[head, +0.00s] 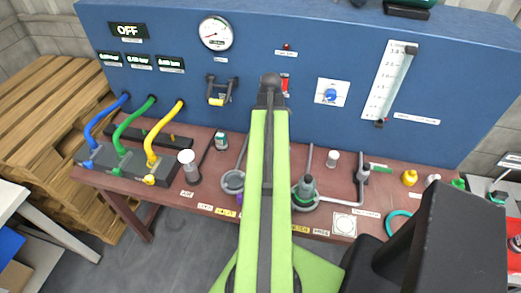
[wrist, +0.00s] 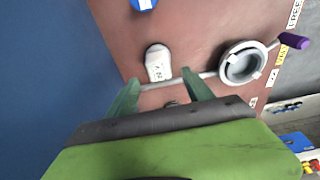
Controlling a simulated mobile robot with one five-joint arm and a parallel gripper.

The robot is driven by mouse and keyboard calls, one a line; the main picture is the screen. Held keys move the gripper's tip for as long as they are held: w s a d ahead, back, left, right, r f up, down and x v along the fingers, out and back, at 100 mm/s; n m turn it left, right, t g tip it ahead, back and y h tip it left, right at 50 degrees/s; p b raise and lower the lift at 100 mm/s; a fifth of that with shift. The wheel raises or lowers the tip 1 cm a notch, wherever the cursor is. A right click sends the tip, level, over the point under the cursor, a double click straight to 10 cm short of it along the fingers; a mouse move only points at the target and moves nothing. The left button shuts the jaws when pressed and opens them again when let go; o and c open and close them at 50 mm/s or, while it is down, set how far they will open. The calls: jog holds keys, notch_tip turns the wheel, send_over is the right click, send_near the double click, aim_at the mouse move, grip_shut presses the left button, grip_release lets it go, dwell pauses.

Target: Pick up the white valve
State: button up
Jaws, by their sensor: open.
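A white piece (wrist: 158,64) with small dark markings, which looks like the white valve, stands on the red-brown bench in the wrist view. My gripper (wrist: 160,78) is open, with its two green fingers apart. The white piece is just beyond the fingertips, roughly centred between them, and nothing is held. A grey rod crosses between the fingers near the tips. In the head view my arm hides the gripper and part of the bench. I cannot tell which thing there is the same white piece.
A grey ring with a purple-ended handle (wrist: 241,64) lies right of the fingers. A blue piece (wrist: 143,4) is at the top edge. The blue panel (head: 262,50) rises behind the bench. A white-capped post (head: 188,160) and a small white cylinder (head: 333,158) stand on the bench.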

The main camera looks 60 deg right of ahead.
jog(key=f+b, duration=0.4)
jog(key=f, duration=0.1)
jog(key=shift+w, duration=0.2)
jog(key=shift+r, duration=0.25)
grip_shut()
